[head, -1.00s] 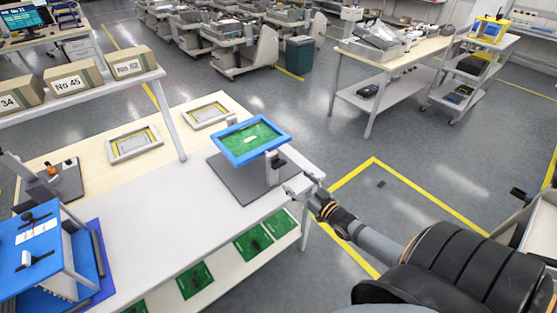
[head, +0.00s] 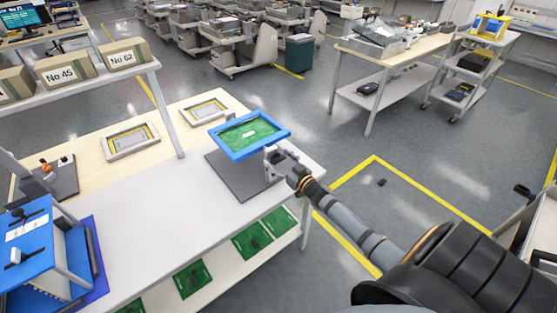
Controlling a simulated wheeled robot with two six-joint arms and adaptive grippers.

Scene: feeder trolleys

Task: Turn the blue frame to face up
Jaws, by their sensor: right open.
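The blue frame (head: 275,149) with a green board (head: 248,136) inside it is held up on a stand over a dark grey base plate (head: 238,180) on the white table. The green board shows inside it from above, and the frame looks slightly tilted. My right gripper (head: 276,158) is at the frame's near right side, by the stand's upright. It is open, and its fingers partly overlap the upright, so I cannot tell whether they touch it or the frame. My left gripper is not in view.
Two pale frames (head: 131,142) (head: 204,110) lie behind on the wooden surface. A blue fixture (head: 40,245) stands at the table's left end. Several green boards (head: 192,279) lie on the lower shelf. Boxes (head: 65,68) sit on a raised shelf. The white tabletop's middle (head: 150,220) is clear.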

